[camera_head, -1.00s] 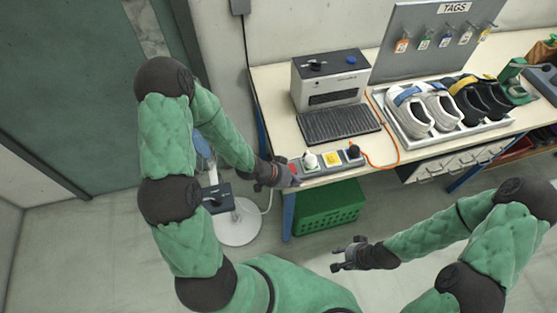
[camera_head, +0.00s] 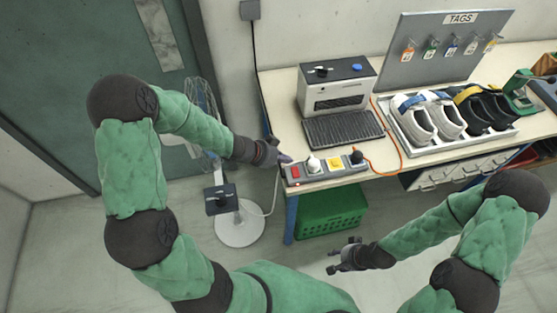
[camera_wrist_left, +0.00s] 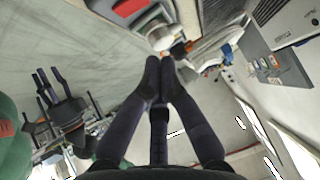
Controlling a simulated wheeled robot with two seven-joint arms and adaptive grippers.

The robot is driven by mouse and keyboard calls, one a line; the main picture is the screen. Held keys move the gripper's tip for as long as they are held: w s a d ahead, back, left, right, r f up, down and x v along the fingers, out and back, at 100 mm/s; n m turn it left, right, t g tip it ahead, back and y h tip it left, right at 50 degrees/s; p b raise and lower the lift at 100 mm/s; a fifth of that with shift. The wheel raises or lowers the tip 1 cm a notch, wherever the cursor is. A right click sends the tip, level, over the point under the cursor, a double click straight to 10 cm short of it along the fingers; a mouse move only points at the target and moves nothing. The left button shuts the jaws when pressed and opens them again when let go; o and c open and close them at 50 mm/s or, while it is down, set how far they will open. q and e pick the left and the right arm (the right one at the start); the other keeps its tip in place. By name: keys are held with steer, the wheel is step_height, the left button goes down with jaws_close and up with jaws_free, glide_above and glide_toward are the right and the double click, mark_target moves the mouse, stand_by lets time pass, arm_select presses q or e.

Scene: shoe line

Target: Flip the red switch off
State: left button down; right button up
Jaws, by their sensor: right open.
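The red switch (camera_head: 295,171) is at the left end of a grey power strip (camera_head: 316,179) on the bench's front edge. In the left wrist view the red switch (camera_wrist_left: 130,7) shows at the top edge, partly cut off. Which way it is tipped I cannot tell. My left gripper (camera_head: 287,158) is just beyond and left of the strip's left end. Its fingertips (camera_wrist_left: 159,66) are together with nothing between them; whether they touch the strip I cannot tell. My right gripper (camera_head: 334,258) is open and empty, low in front of the bench.
The strip carries a white plug (camera_head: 313,164), a yellow piece (camera_head: 334,163) and a black plug (camera_head: 357,157) with an orange cable. Behind it stands a machine (camera_head: 337,88) with a dark grille tray. A shoe tray (camera_head: 429,149) is to the right. A standing fan (camera_head: 239,225) is at left.

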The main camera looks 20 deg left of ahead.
mark_target(292, 170)
arm_select(q)
steer(key=b+x, duration=0.2)
steer(key=x, duration=0.3)
steer(key=shift+f, duration=0.15)
steer(key=shift+w+a+f+b, duration=0.1)
steer(key=shift+f+b, duration=0.1)
steer(key=shift+f, duration=0.35)
steer(key=shift+a+f+b, duration=0.15)
steer(key=shift+f+b, duration=0.05)
steer(key=shift+f, duration=0.3)
steer(key=shift+w+a+f, duration=0.1)
steer(key=shift+f, duration=0.5)
